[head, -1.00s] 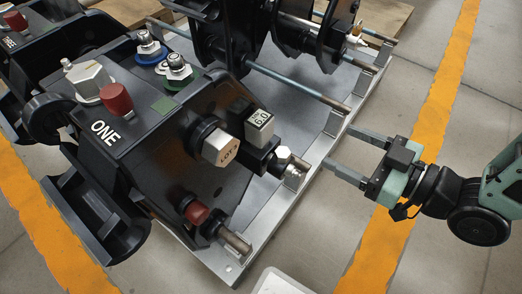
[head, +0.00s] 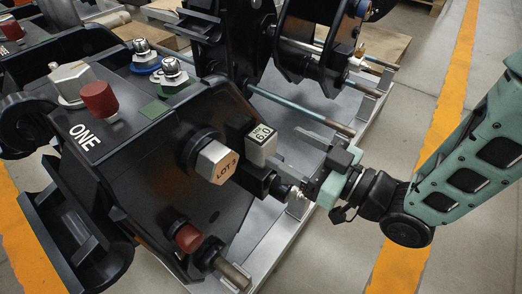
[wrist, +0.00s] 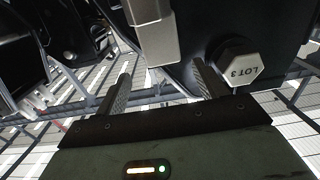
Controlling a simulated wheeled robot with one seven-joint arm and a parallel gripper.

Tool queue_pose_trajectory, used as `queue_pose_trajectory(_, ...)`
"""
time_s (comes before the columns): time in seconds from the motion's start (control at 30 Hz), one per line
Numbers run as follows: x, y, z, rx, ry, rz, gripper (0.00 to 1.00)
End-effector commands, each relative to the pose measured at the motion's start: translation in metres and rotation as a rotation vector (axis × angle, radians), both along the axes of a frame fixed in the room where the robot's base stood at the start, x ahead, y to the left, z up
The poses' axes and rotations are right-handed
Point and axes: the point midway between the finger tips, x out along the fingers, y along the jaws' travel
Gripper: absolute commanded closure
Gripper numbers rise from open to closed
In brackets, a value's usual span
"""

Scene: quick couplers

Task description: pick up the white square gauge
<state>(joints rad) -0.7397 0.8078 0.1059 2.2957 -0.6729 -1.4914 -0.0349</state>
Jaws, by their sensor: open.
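In the wrist view a pale grey block (wrist: 152,32), which looks like the gauge, lies beyond the gap between the fingertips (wrist: 163,72). The LOT 3 cap also shows in the wrist view (wrist: 237,65), right of the right finger. I see no finger touching the gauge.
A red cap (head: 99,98) and a white hexagonal cap (head: 72,82) stand on the coupler marked ONE. A metal fitting (head: 284,191) sticks out below my gripper. A blue-grey rod (head: 290,108) runs behind it. Open floor lies to the right.

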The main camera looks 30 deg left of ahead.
Motion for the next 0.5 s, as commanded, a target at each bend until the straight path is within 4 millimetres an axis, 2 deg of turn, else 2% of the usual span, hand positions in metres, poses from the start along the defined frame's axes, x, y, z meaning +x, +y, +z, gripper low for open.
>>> queue_pose_trajectory(0.17,-0.001,0.013,-0.002,0.002,-0.001,0.003,0.29)
queue_pose_trajectory(0.4,-0.002,0.047,-0.005,0.002,-0.001,0.003,0.29)
queue_pose_trajectory(0.5,-0.001,0.054,-0.003,0.001,0.0,0.0,0.29)
